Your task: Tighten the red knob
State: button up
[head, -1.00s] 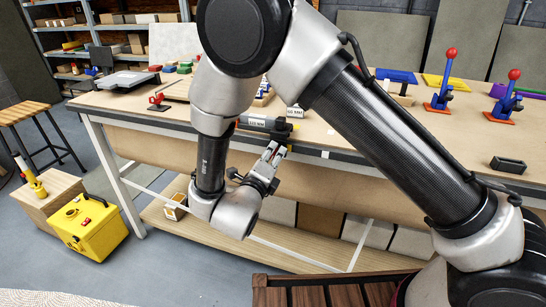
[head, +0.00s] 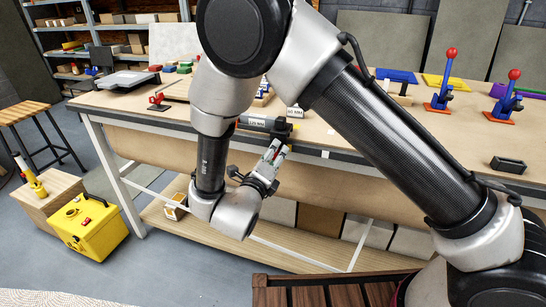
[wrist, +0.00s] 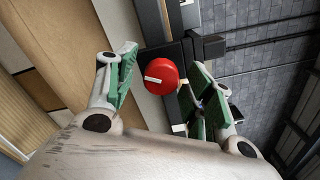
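The red knob (wrist: 162,75) is round, with a white mark on its face. In the wrist view it sits between the two green-padded fingers of my gripper (wrist: 158,82), with gaps on both sides. The gripper is open. The knob is on a dark fixture (wrist: 175,35) at the table edge. In the head view my gripper (head: 273,153) is at the front edge of the workbench, just below a dark device labelled 125 MM (head: 256,123). The knob is mostly hidden by the fingers there; a small bit of red shows between them.
The workbench (head: 340,140) carries two red-topped levers (head: 441,85), a small black box (head: 508,165) and a red clamp (head: 158,102). A yellow box (head: 88,228) stands on the floor at left. A slatted wooden surface (head: 330,292) is in the foreground.

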jog(key=v, duration=1.2)
dwell(0.3)
